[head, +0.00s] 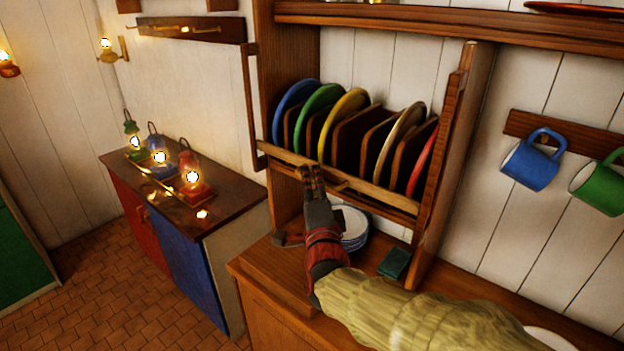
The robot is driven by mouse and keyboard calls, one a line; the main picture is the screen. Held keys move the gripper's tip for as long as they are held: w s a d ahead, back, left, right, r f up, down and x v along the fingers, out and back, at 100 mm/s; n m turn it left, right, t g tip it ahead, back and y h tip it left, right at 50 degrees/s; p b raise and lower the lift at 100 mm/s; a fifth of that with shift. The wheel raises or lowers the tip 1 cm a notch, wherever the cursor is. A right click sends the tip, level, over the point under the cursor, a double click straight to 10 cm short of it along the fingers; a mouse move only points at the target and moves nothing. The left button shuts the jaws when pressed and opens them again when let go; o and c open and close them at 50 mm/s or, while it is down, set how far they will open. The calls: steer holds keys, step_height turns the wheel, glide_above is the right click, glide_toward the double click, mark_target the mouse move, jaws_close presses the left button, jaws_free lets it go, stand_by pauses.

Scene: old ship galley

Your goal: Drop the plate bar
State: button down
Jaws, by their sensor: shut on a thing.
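The plate bar (372,192) is a light wooden rail that runs across the front of the plate rack (352,135), low in front of the plates. My gripper (312,178) is at the bar, left of its middle, and is shut on it. The fingers hide a short stretch of the bar. Behind the bar, blue (290,108), green (313,110), yellow (345,112), cream (398,140) and red (422,165) plates stand on edge between wooden dividers.
Below the rack, a stack of white plates (353,228) and a dark green block (394,263) sit on the wooden counter (262,275). Blue (530,163) and green (598,188) mugs hang at the right. Lit lanterns (192,180) stand on a cabinet at the left.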

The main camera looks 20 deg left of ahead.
steer(key=shift+f+b, duration=0.7)
steer(key=shift+f, duration=0.65)
steer(key=c, duration=2)
jaws_free()
steer(key=shift+o, duration=0.5)
steer(key=shift+r, duration=0.2)
steer(key=v, duration=1.2)
